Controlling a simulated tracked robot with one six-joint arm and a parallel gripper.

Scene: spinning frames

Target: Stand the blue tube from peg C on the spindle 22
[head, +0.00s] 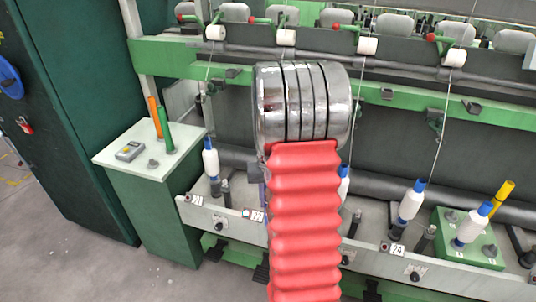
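My arm's red bellows and metal rings fill the middle of the head view. My gripper is not visible; I cannot tell what it holds. No plain blue tube shows, and no letter marking peg C is readable. A stand (146,140) at the left carries an orange tube (155,117), a green tube (166,130) and a short bare peg (153,163). A number plate (253,215) just left of my arm seems to read 22, but is partly cut off. A dark bare spindle (226,192) stands up left of it; its number is unclear.
White bobbins with blue tops stand along the machine rail, at left (210,160) and right (410,202). Threads hang from above. Floor is clear at lower left.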

